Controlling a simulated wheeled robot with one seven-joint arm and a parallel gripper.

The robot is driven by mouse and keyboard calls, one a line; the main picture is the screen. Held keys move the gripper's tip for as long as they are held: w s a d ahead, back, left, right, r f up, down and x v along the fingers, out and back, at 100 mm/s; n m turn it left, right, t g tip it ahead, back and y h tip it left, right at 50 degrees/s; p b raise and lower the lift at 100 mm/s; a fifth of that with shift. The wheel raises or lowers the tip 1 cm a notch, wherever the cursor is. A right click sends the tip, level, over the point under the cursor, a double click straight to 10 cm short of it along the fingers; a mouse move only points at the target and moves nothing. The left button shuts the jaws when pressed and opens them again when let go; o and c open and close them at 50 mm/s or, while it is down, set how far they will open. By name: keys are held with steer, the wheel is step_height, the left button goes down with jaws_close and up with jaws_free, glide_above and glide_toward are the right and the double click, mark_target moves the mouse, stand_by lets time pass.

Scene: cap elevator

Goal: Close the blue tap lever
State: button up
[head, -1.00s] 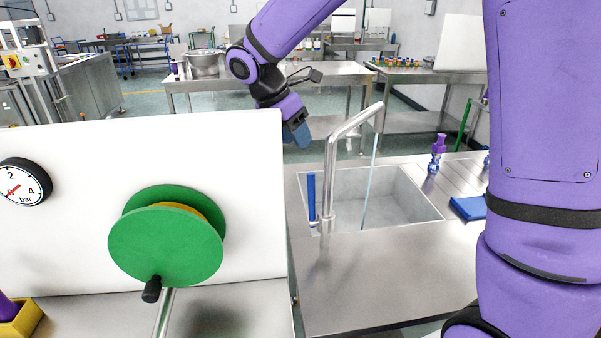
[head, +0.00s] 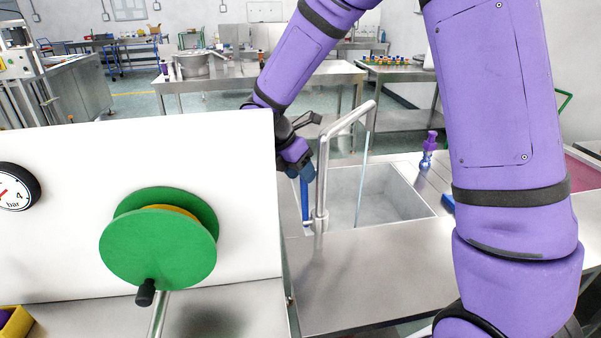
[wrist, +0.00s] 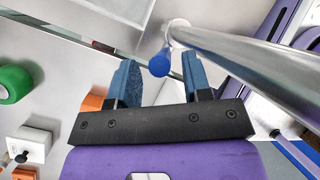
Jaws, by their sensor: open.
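The blue tap lever (head: 305,203) stands upright beside the base of the silver tap (head: 322,185), at the left of the sink. A thin pale stream (head: 362,170) runs down from the spout into the basin. In the wrist view my gripper (wrist: 159,70) is open, with a blue finger on each side of the lever's round end (wrist: 160,63). I cannot tell whether the fingers touch it. The tap pipe (wrist: 250,70) runs close by the right finger.
A white panel (head: 240,200) with a green wheel (head: 160,250) and a gauge (head: 15,188) stands left of the sink. The sink basin (head: 385,195) is open. A purple-topped bottle (head: 428,152) stands behind it on the right.

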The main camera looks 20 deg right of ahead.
steer(key=shift+d+f, duration=0.1)
steer(key=shift+f, duration=0.1)
jaws_close()
